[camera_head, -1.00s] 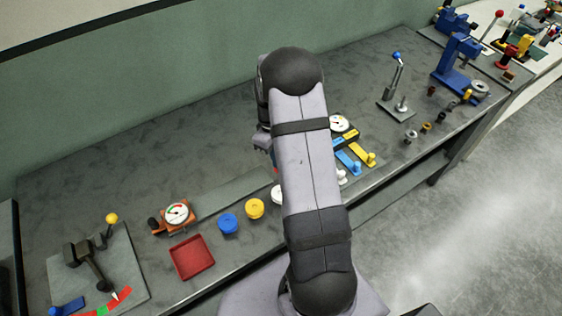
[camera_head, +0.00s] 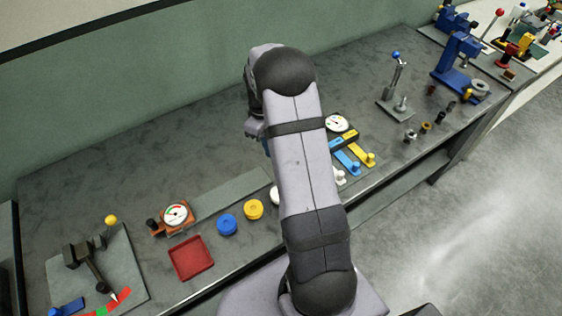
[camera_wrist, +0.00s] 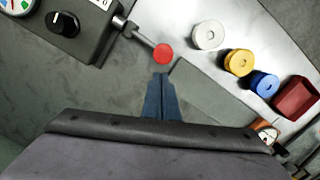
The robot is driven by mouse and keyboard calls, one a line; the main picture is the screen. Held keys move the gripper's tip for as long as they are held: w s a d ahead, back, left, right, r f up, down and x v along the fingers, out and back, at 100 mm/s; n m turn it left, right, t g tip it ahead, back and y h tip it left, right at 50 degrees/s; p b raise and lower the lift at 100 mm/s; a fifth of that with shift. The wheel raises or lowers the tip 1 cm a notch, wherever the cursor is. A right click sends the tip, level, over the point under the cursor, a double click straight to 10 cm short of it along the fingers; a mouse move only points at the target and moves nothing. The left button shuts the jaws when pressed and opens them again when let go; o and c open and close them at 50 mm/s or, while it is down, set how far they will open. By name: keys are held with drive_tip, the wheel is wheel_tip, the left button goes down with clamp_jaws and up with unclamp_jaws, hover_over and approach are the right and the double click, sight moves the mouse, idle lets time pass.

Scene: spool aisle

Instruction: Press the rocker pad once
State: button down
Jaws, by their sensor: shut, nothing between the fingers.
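A round red pad (camera_wrist: 164,53) sits at the end of a metal rod in the wrist view. The rod comes out of a grey box (camera_wrist: 88,38) with a black knob; this pad looks like the rocker pad. My gripper (camera_wrist: 160,78) has blue fingers, shut and empty. In the picture its tips lie just below the red pad; whether they touch it or how high they are, I cannot tell. In the head view my arm hides the pad and box, and only a bit of blue shows at the arm's left edge.
White (camera_wrist: 209,34), yellow (camera_wrist: 239,62) and blue (camera_wrist: 263,83) spools and a red tray (camera_wrist: 296,97) line the bench to the right in the wrist view. A gauge (camera_head: 176,214) stands behind the tray. Blue and yellow levers (camera_head: 347,160) are right of my arm.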

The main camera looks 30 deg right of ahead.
drive_tip(key=r, duration=0.1)
drive_tip(key=r+b, duration=0.1)
drive_tip(key=r, duration=0.3)
drive_tip(key=shift+w+a, duration=0.1)
drive_tip(key=shift+w, duration=0.15)
idle(0.7)
